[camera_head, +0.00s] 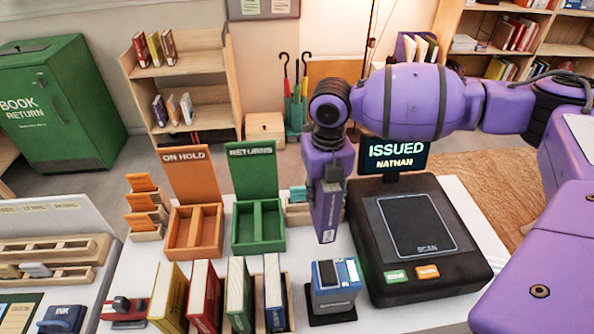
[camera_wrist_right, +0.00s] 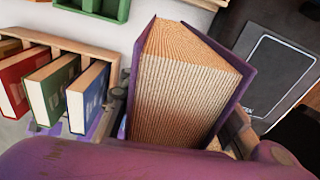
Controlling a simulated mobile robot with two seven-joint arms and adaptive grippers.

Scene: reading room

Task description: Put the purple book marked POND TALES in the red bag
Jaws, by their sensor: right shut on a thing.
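A purple book (camera_head: 327,215) hangs upright in my right gripper (camera_head: 332,180), above the white counter and just left of the black scanner. In the right wrist view the purple book (camera_wrist_right: 185,85) shows its cream page edges between the fingers, with the purple cover on the right side. The title on the cover is too small to read. My right gripper is shut on it. I see no red bag in either view. My left gripper is not in view.
The black scanner (camera_head: 440,230) has a screen (camera_head: 395,157) reading ISSUED NATHAN. Orange ON HOLD (camera_head: 190,175) and green RETURNS (camera_head: 253,165) trays stand behind a row of upright books (camera_head: 205,295). A blue device (camera_head: 335,280) stands in front of the held book.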

